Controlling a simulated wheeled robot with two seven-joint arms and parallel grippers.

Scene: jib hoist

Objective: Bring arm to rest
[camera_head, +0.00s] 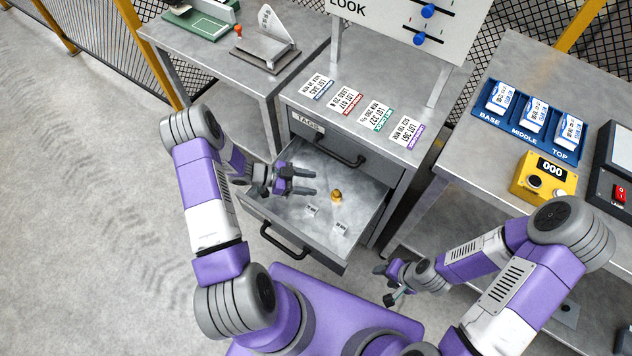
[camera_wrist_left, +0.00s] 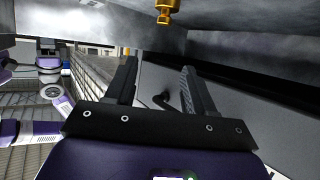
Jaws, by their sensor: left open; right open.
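My left gripper (camera_head: 303,181) is open and empty. In the head view it is above the open lower drawer (camera_head: 265,203), left of a small brass piece (camera_head: 336,195). The left wrist view shows both fingers (camera_wrist_left: 160,80) apart with nothing between them, and the brass piece (camera_wrist_left: 167,10) beyond them at the top edge. Two small white tags (camera_head: 313,211) also lie in the drawer. My right gripper (camera_head: 388,284) is open and empty, low in front of the right-hand bench, right of the drawer.
The drawer cabinet (camera_head: 300,128) has several lot cards on top. A blue tray (camera_head: 525,125) holds white boxes on the right bench, beside a yellow counter box (camera_head: 544,178). A sign board with blue sliders (camera_head: 405,22) stands behind. Open floor lies to the left.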

